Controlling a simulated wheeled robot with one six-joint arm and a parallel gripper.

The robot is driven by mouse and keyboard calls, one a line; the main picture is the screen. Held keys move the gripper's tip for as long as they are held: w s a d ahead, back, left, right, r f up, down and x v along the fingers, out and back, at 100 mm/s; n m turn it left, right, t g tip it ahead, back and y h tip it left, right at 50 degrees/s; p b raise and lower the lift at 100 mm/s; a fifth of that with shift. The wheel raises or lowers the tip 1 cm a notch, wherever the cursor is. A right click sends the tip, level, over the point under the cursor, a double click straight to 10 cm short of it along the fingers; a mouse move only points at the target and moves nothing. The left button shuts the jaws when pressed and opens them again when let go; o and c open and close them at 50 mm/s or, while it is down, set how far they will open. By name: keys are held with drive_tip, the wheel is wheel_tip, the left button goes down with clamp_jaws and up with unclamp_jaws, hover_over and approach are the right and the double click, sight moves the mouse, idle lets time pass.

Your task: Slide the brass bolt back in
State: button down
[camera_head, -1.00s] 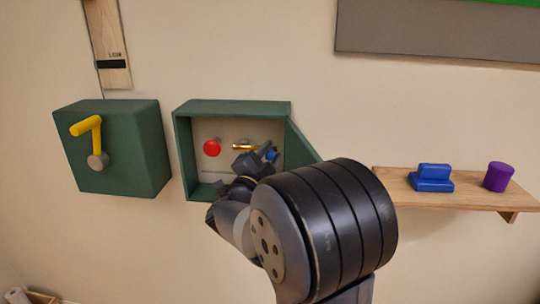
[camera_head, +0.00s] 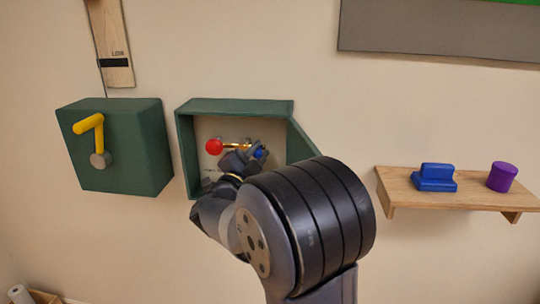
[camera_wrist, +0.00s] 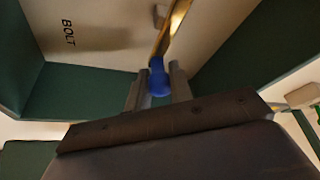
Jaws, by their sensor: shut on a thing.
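The brass bolt (camera_head: 233,145) lies level inside an open green box on the wall. Its left end reaches the red ball (camera_head: 213,146), apparently touching it. A blue knob (camera_head: 260,154) is at its right end. In the wrist view the brass rod (camera_wrist: 170,30) runs away from the blue knob (camera_wrist: 158,76). My gripper (camera_head: 252,152) is shut on the blue knob, with a finger on each side, as the wrist view (camera_wrist: 157,90) shows. My wrist and fingers hide part of the bolt and the box's lower right.
The green box (camera_head: 185,150) has walls around the bolt. The word BOLT is on its back panel (camera_wrist: 90,35). A green box with a yellow lever (camera_head: 95,135) is at left. A wooden shelf (camera_head: 455,202) at right bears a blue block (camera_head: 435,178) and a purple cylinder (camera_head: 501,177).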

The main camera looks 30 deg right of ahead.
drive_tip(key=shift+w+a, duration=0.25)
drive_tip(key=shift+a, duration=0.1)
drive_tip(key=c, duration=1.7)
unclamp_jaws()
drive_tip(key=shift+o, duration=0.8)
drive_tip(key=shift+a, duration=0.1)
drive_tip(key=b+v, duration=0.1)
drive_tip(key=v, duration=0.9)
drive_tip(key=shift+s+a, duration=0.25)
drive_tip(key=shift+f, duration=0.1)
